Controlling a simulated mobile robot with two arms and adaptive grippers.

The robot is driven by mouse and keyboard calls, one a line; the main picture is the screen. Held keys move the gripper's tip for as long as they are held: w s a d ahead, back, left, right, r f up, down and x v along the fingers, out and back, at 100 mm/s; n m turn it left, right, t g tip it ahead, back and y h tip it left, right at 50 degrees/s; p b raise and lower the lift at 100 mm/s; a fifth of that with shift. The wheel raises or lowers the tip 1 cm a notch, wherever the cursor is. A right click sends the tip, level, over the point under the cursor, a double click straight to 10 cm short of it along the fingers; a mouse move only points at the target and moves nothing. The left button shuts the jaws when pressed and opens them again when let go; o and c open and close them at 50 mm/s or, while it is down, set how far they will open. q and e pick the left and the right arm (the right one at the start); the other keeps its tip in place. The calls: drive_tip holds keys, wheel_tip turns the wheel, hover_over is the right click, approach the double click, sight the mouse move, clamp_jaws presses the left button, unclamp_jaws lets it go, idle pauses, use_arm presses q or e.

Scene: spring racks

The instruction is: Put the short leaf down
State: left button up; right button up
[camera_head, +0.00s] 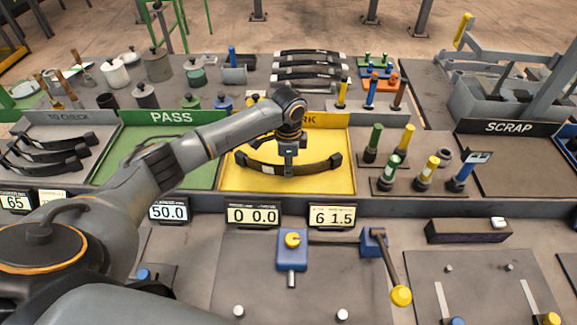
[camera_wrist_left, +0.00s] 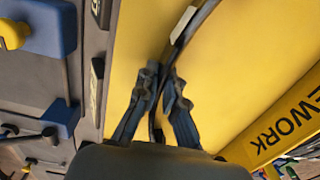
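The short leaf (camera_head: 258,166), a dark curved spring strip with a pale label and thicker ends, is at the yellow REWORK tray (camera_head: 240,183) in the head view. My left gripper (camera_head: 289,172) points down at the leaf's middle. In the left wrist view the leaf (camera_wrist_left: 200,22) runs between the two fingers of the left gripper (camera_wrist_left: 162,82), which are closed in on it. I cannot tell whether the leaf touches the tray floor or hangs just above it. My right gripper is in neither view.
Left of it is the green PASS tray (camera_head: 112,180), then the TO CHECK tray (camera_head: 25,122) with several leaves. Coloured plug gauges (camera_head: 373,143) stand to the right, before the SCRAP tray (camera_head: 520,180). Number displays (camera_head: 252,216) line the front edge.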

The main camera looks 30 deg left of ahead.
use_arm(q)
drive_tip(key=o, duration=0.4)
drive_tip(key=shift+o, duration=0.2)
wheel_tip(320, 180, up, 12)
drive_tip(key=b, duration=0.2)
drive_tip(key=shift+s+r+b, duration=0.15)
drive_tip(key=shift+b, duration=0.2)
